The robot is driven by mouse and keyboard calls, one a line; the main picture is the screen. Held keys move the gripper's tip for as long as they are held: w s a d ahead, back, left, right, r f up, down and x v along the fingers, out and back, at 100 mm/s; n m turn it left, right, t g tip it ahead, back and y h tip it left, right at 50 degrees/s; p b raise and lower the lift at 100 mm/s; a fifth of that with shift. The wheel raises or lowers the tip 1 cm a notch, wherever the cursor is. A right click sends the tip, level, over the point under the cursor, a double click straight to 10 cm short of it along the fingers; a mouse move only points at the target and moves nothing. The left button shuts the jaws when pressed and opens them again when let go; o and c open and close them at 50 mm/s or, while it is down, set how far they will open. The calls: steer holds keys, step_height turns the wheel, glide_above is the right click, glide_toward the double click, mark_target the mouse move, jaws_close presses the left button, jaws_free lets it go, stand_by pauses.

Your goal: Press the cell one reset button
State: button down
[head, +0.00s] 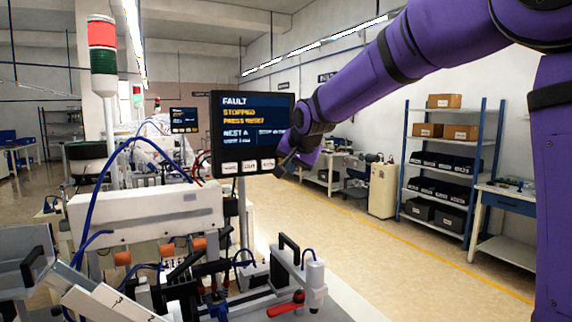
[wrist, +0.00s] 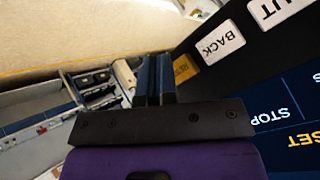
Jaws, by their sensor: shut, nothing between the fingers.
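The cell one panel (head: 252,125) shows a fault screen reading "STOPPED" and "PRESS RESET". A row of white buttons (head: 249,166) runs along its lower edge. In the wrist view an amber button (wrist: 185,69) sits at the end of the row, beside a white button marked "BACK" (wrist: 218,42); its lettering is too small to read surely. My gripper (head: 281,171) is shut and empty at the panel's lower right corner, hiding that end of the row in the head view. In the wrist view its fingertips (wrist: 154,60) are just left of the amber button; I cannot tell whether they touch.
A stack light (head: 103,60) with red and green sections stands left of the panel. Machine fixtures with a red-handled clamp (head: 287,304) lie below it.

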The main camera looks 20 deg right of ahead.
steer(key=shift+w, duration=0.1)
steer(key=shift+w+a, duration=0.1)
steer(key=shift+w, duration=0.25)
steer(key=shift+w, duration=0.45)
stand_by(1.0)
steer(key=shift+s, duration=0.9)
steer(key=shift+s+d, duration=0.2)
steer(key=shift+s, duration=0.6)
steer(key=shift+s+d, duration=0.2)
steer(key=shift+s, duration=0.65)
steer(key=shift+s+d, duration=0.2)
steer(key=shift+s, duration=0.6)
